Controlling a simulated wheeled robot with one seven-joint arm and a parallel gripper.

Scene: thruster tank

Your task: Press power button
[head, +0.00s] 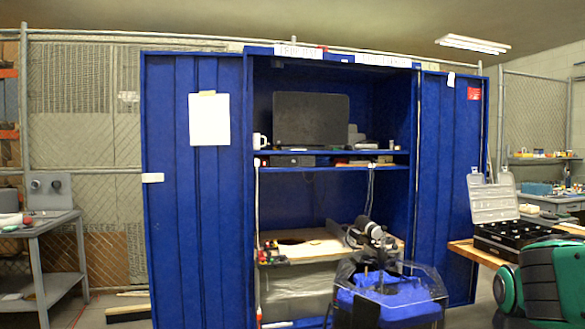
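I cannot make out a power button in the head view; it is hidden or too small to tell. A clear-walled tank (425,282) with blue material (395,303) inside stands low in front of the cabinet. A black device (370,229) rises behind and above the tank. A low dark box (292,160) sits on the cabinet's upper shelf, below a dark monitor (311,119). Small red items (270,251) lie at the left of the lower work surface (300,251). My gripper is not in view.
A blue cabinet (195,255) stands with its doors open. A grey table (45,226) is at far left. At right, a black organizer case (510,240) with its clear lid raised sits on a wooden table (465,248). A green and black body (540,285) fills the lower right.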

